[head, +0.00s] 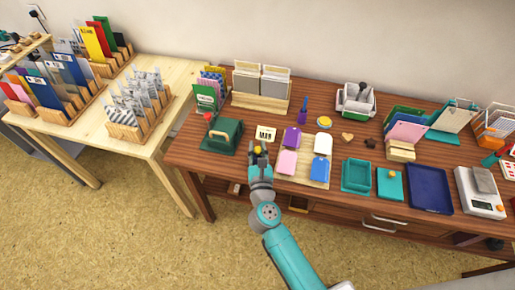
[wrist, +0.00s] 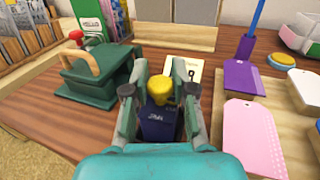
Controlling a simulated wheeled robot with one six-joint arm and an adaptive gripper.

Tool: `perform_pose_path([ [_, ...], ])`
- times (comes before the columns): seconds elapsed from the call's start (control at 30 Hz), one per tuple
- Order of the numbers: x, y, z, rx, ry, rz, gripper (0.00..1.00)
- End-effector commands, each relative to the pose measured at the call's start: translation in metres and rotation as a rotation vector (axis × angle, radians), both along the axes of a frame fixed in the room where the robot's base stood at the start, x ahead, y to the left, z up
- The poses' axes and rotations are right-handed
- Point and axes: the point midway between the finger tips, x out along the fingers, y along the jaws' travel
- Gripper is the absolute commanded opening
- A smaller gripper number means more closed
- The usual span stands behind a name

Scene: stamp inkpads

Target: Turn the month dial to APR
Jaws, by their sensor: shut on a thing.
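A dark blue block (wrist: 158,124) with a yellow knob (wrist: 160,90) on top stands between my fingers in the wrist view. The knob looks like the month dial. Small pale lettering shows on the block, too blurred to read. My gripper (wrist: 159,92) is shut, with one finger on each side of the knob. In the head view my gripper (head: 259,153) is at the table's front edge, with the yellow knob (head: 258,149) at its tip. A white card (head: 265,133) with dark print lies just behind; in the wrist view my gripper partly hides it.
A green press (head: 222,135) with a red knob stands close to the left. Purple (head: 291,137), pink (head: 286,162), white and blue tags lie on a board to the right. A wooden holder (head: 260,103) stands behind.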

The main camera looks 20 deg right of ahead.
Motion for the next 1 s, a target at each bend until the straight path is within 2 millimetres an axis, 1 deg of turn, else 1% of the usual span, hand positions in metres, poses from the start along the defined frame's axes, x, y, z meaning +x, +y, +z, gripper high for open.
perform_pose_path([
  [0.33,-0.0001,0.0,0.0,0.0,0.0,0.068,0.0],
  [1.0,0.0001,0.0001,-0.0003,-0.001,0.001,0.074,0.0],
])
